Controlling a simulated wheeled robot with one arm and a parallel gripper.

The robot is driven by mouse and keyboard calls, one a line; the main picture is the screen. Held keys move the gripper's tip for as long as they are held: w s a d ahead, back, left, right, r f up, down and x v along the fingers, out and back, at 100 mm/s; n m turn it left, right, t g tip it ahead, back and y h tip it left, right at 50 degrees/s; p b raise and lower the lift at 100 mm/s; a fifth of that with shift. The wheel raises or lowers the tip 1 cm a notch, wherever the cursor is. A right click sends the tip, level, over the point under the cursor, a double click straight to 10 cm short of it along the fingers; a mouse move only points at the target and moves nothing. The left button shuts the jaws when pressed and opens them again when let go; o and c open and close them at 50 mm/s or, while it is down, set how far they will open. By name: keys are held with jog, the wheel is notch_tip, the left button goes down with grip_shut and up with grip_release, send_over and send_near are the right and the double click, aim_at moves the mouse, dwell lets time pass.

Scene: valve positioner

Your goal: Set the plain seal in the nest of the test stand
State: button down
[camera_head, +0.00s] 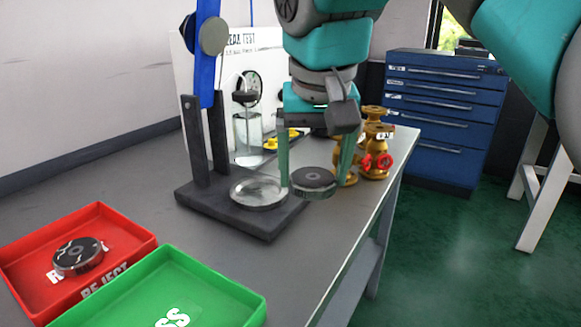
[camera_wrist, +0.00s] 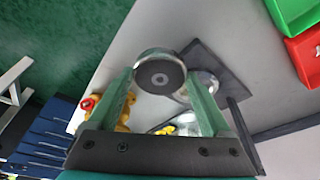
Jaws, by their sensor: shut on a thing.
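My gripper (camera_head: 314,190) is shut on a round seal (camera_head: 313,180) with a dark grey face, a small centre hole and a shiny metal rim. The seal also shows between the green fingers in the wrist view (camera_wrist: 159,74). The test stand (camera_head: 240,212) has a dark base plate, with the round metal-rimmed nest (camera_head: 259,193) near its front; the nest looks empty. The held seal is to the right of the nest, near the plate's right edge, apparently above it. In the wrist view the nest (camera_wrist: 207,82) is partly hidden by a finger and the seal.
A red reject tray (camera_head: 128,232) holds another disc (camera_head: 79,256) with light crack-like marks. A green tray (camera_head: 235,293) stands beside it. The stand's blue lever (camera_head: 207,60) rises at the back left. Brass valves with red handwheels (camera_head: 376,155) stand behind my gripper, near the bench's right edge.

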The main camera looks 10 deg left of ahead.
jog(key=p, duration=0.2)
send_over(259, 190)
jog(key=s, duration=0.1)
jog(key=shift+d+f, duration=0.15)
jog(key=shift+f, duration=0.5)
jog(key=shift+s+f, duration=0.1)
jog(key=shift+f, duration=1.65)
jog(key=shift+f+b, duration=0.4)
jog(key=shift+f, duration=0.2)
grip_release()
